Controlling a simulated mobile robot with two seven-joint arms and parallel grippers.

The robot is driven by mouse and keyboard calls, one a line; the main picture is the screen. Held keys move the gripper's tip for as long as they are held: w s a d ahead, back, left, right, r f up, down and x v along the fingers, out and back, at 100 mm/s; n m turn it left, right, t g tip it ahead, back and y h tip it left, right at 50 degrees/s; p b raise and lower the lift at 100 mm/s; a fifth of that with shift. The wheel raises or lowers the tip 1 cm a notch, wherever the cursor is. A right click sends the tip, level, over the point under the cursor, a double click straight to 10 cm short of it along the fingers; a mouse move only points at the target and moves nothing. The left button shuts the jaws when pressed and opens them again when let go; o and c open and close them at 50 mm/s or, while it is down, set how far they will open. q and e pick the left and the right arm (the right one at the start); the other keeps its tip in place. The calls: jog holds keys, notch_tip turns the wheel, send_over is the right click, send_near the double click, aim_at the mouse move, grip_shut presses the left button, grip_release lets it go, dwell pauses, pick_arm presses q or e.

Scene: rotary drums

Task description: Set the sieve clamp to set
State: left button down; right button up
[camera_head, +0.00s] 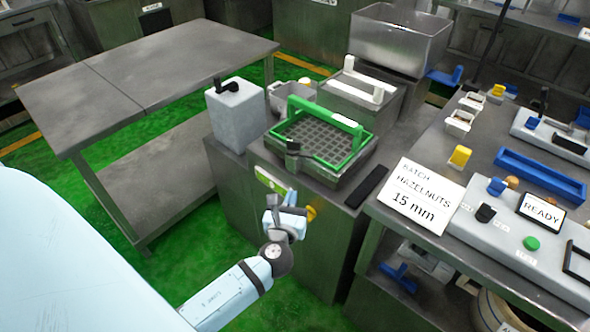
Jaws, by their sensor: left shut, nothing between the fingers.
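A green-framed sieve (318,138) with a dark mesh and a raised green handle sits on a metal stand in the middle. A small dark fitting (293,150), which looks like the sieve clamp, stands at its front left edge; its setting cannot be read from here. My left gripper (288,200) is shut and empty, in front of the stand and below the sieve and the dark fitting, apart from them. A green and white label (270,183) on the stand's front is just behind the gripper. My right gripper is not in view.
A grey box with a black handle (236,115) stands left of the sieve. Metal bins (362,92) stand behind it. A "Batch hazelnuts 15 mm" card (420,194) and a "READY" panel (541,209) are on the right bench. A bare table (150,75) is at left.

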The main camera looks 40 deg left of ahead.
aim_at(300, 148)
pick_arm(q)
jog(key=x, duration=1.2)
jog(key=shift+w+a, duration=0.15)
jog(key=shift+w, duration=0.2)
